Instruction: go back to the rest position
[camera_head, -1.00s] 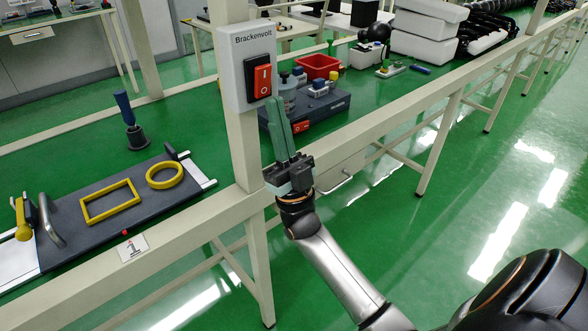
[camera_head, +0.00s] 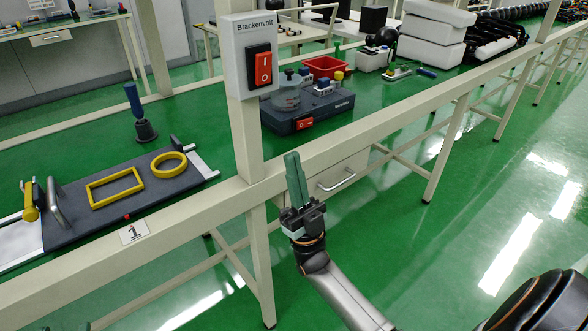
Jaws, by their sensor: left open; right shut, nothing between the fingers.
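My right gripper (camera_head: 293,168) comes in from the lower right. Its green fingers are shut together with nothing between them and point up. It is in front of the table's front beam, below and to the right of the switch box, and touches nothing that I can see. Only a small tip of my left gripper (camera_head: 84,326) shows at the bottom left edge; the rest of it is out of the picture. The grey switch box (camera_head: 235,62) labelled Brackenvolt is on the upright post. Its red rocker switch (camera_head: 263,69) is in plain view.
The post (camera_head: 248,145) and the table's front beam (camera_head: 200,213) stand close to the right gripper. A dark board (camera_head: 75,217) with yellow shapes lies at left. A dark device (camera_head: 330,109) and a red bin (camera_head: 325,67) stand behind the post. Green floor at right is clear.

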